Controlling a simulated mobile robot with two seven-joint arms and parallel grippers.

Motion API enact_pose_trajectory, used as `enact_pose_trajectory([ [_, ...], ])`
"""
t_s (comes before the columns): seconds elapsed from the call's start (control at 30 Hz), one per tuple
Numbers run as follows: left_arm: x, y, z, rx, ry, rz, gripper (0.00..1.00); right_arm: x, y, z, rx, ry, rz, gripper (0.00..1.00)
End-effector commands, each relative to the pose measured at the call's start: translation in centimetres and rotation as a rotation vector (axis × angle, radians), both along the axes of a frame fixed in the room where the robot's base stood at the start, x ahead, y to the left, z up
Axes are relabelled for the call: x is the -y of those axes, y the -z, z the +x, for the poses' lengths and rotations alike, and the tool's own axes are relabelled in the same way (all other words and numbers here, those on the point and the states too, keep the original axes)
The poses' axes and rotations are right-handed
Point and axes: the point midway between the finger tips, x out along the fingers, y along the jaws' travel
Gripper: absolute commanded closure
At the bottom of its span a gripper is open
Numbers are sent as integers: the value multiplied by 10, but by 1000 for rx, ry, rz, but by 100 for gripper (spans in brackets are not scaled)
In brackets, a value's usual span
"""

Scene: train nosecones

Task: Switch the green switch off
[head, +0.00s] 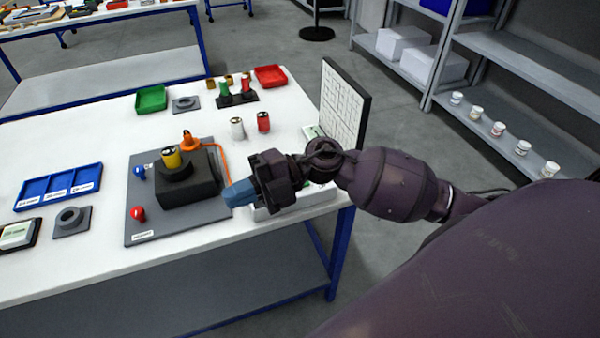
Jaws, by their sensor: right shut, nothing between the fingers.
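My right gripper (239,193) reaches in from the right, its blue fingertips shut and empty. It hangs in front of the right edge of a grey board (185,228). A white box (322,200) lies partly hidden under the gripper and wrist, with a little green showing on top. I cannot tell whether that is the green switch. A green upright piece (224,89) stands beside a red one on a black base further back. I see no part clearly readable as a green switch. My left gripper is not in view.
The grey board carries a black block (188,184) with a yellow-black cylinder (171,158), an orange cone with cable, and blue and red knobs. A white panel (343,108) stands at the table's right edge. Cans (263,122), trays (151,99) and a blue tray (60,187) sit around.

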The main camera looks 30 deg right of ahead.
Motion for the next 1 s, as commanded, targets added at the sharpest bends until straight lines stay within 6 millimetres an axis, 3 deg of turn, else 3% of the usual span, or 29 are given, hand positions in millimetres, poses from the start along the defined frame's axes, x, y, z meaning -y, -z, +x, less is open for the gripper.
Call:
enact_pose_trajectory([
  [0.17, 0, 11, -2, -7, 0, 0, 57, 13, 15, 0, 78, -177, -333, 100],
  [0.27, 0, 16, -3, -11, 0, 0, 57, 31, 23, 5, 104, -238, -537, 100],
  [0.43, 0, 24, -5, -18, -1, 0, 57, 74, 28, 23, 125, -267, -901, 100],
  [0.6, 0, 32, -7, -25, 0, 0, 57, 126, 17, 46, 123, -209, -1239, 100],
  [0.8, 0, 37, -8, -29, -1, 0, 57, 169, -4, 63, 106, -105, -1490, 100],
  [1.0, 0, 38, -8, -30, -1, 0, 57, 184, -14, 68, 98, -60, -1570, 100],
])
